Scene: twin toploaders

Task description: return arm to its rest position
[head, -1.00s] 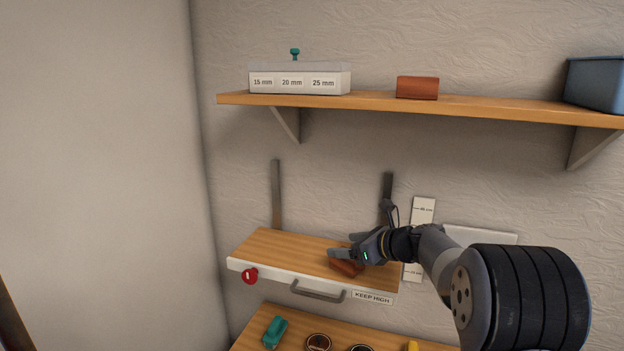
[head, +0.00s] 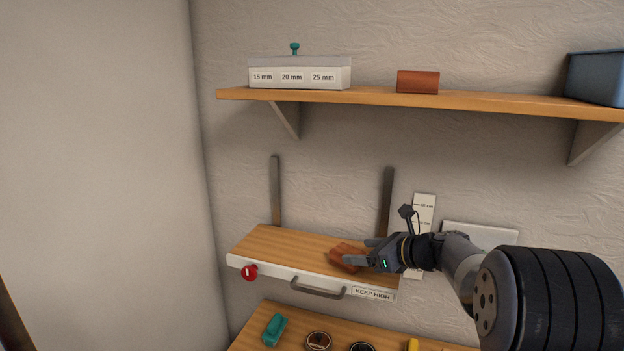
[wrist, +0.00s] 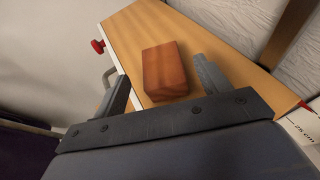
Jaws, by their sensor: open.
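My gripper (head: 368,253) is open and empty at the right end of the small wooden shelf (head: 285,246) marked KEEP HIGH. A reddish-brown wooden block (head: 345,257) lies on that shelf just left of the fingers. In the wrist view the block (wrist: 164,71) rests on the board (wrist: 140,32) ahead of and between the two spread fingers (wrist: 165,85). No finger is seen gripping it. My arm reaches in from the lower right.
The small shelf has a red knob (head: 249,272) and a grey handle (head: 318,289) on its front. A higher shelf (head: 470,104) holds a labelled box (head: 300,75), a brown block (head: 417,82) and a blue bin (head: 597,80). A lower bench carries a teal object (head: 274,330) and round items.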

